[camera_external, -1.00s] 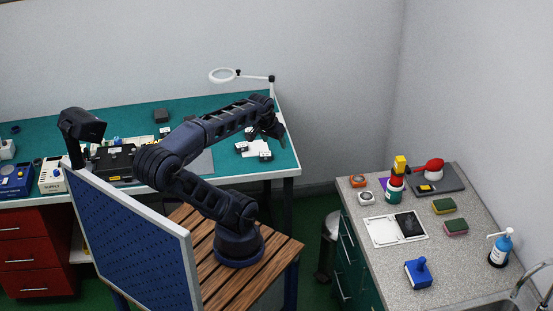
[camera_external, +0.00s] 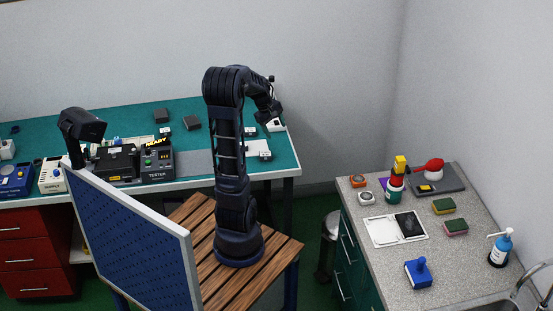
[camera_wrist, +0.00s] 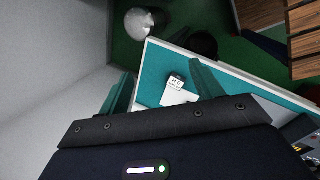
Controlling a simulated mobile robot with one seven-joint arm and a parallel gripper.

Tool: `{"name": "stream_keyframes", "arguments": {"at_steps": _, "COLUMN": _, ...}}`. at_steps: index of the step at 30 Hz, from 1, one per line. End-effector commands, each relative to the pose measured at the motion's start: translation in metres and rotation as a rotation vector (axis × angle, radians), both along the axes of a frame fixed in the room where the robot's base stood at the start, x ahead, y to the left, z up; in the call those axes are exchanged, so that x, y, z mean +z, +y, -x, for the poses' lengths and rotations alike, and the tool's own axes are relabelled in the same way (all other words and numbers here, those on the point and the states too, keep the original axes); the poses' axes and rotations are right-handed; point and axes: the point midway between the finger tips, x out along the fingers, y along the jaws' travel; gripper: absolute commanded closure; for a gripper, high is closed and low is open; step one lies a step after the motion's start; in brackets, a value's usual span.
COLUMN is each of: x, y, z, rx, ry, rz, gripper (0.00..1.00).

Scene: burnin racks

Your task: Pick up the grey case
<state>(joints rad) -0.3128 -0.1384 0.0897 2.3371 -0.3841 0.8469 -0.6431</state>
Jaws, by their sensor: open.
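Two small dark grey boxes lie on the teal bench top in the external view, one at the back (camera_external: 161,115) and one nearer its middle (camera_external: 192,123). I cannot tell whether either is the grey case. My gripper (camera_external: 270,112) hangs above the right end of the bench, to the right of both boxes, and holds nothing I can see. In the wrist view my gripper (camera_wrist: 163,72) shows two teal fingers spread apart. Between them, below, are a white sheet (camera_wrist: 178,98) and a small white-and-dark block (camera_wrist: 176,82) on the bench.
A tester (camera_external: 157,163) and another dark device (camera_external: 116,162) stand on the bench, left of my arm. A ring lamp is largely hidden behind my arm. A blue panel (camera_external: 135,240) stands left of my base. A grey counter (camera_external: 385,265) with several items is at right.

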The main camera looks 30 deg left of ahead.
Motion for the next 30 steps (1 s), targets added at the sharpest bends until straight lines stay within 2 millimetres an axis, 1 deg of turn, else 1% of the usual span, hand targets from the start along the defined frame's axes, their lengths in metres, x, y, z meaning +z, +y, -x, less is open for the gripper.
{"name": "stream_keyframes", "arguments": {"at_steps": 1, "x": -0.010, "y": 0.012, "z": -0.007, "rx": 0.063, "ry": 0.020, "rz": 0.024, "gripper": 0.35}}
{"name": "stream_keyframes", "arguments": {"at_steps": 5, "x": -0.033, "y": 0.038, "z": -0.024, "rx": 0.234, "ry": 0.067, "rz": 0.088, "gripper": 0.35}}
{"name": "stream_keyframes", "arguments": {"at_steps": 9, "x": -0.060, "y": 0.070, "z": -0.038, "rx": 0.422, "ry": 0.116, "rz": 0.153, "gripper": 0.35}}
{"name": "stream_keyframes", "arguments": {"at_steps": 15, "x": -0.102, "y": 0.115, "z": -0.052, "rx": 0.679, "ry": 0.185, "rz": 0.237, "gripper": 0.35}}
{"name": "stream_keyframes", "arguments": {"at_steps": 18, "x": -0.120, "y": 0.132, "z": -0.054, "rx": 0.779, "ry": 0.211, "rz": 0.268, "gripper": 0.35}}
{"name": "stream_keyframes", "arguments": {"at_steps": 21, "x": -0.131, "y": 0.145, "z": -0.056, "rx": 0.849, "ry": 0.227, "rz": 0.289, "gripper": 0.35}}
{"name": "stream_keyframes", "arguments": {"at_steps": 24, "x": -0.138, "y": 0.151, "z": -0.057, "rx": 0.884, "ry": 0.237, "rz": 0.299, "gripper": 0.35}}
{"name": "stream_keyframes", "arguments": {"at_steps": 28, "x": -0.148, "y": 0.149, "z": -0.059, "rx": 0.896, "ry": 0.242, "rz": 0.304, "gripper": 0.35}}
{"name": "stream_keyframes", "arguments": {"at_steps": 30, "x": -0.158, "y": 0.146, "z": -0.062, "rx": 0.894, "ry": 0.242, "rz": 0.304, "gripper": 0.35}}
